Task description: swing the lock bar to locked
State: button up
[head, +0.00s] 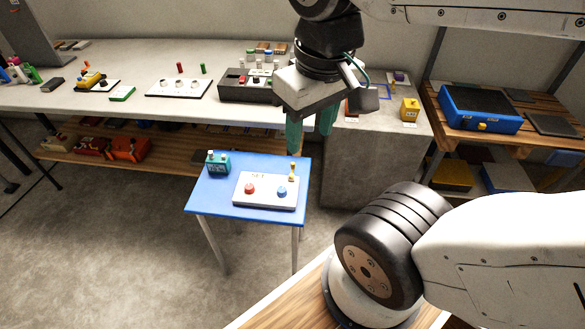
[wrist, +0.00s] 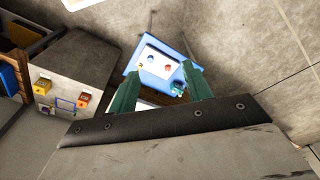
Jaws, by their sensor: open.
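My gripper (head: 308,142) has green fingers spread apart with nothing between them. It points down near the blue table's far right corner in the head view. My gripper also shows in the wrist view (wrist: 162,68), its fingers framing the table. A white panel (head: 265,200) on the blue table (head: 207,200) carries a red knob (head: 250,189) and a blue knob (head: 282,192). A small yellow upright piece (head: 292,170) stands at the panel's far right corner. I cannot tell which part is the lock bar, or its position.
A teal box (head: 217,163) stands on the table's far left. A long grey bench (head: 60,98) with several devices lies behind. A grey block (head: 370,165) stands behind right, and a blue case (head: 480,107) sits on a wooden shelf at right. Floor left of the table is clear.

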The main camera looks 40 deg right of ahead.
jog(key=c, duration=0.5)
jog(key=shift+d+f, duration=0.15)
jog(key=shift+d, duration=0.1)
grip_shut()
jog(key=w+d+f+m+y, duration=0.1)
jog(key=w+d+f+m, duration=1)
jog(key=d+f, duration=0.2)
jog(key=w+d+f+m+y, duration=0.1)
jog(key=w+d+f+m, duration=1)
jog(key=f, duration=0.5)
jog(key=shift+w+d+m+y, duration=0.3)
jog(key=shift+w+d, duration=0.2)
jog(key=shift+d, duration=0.4)
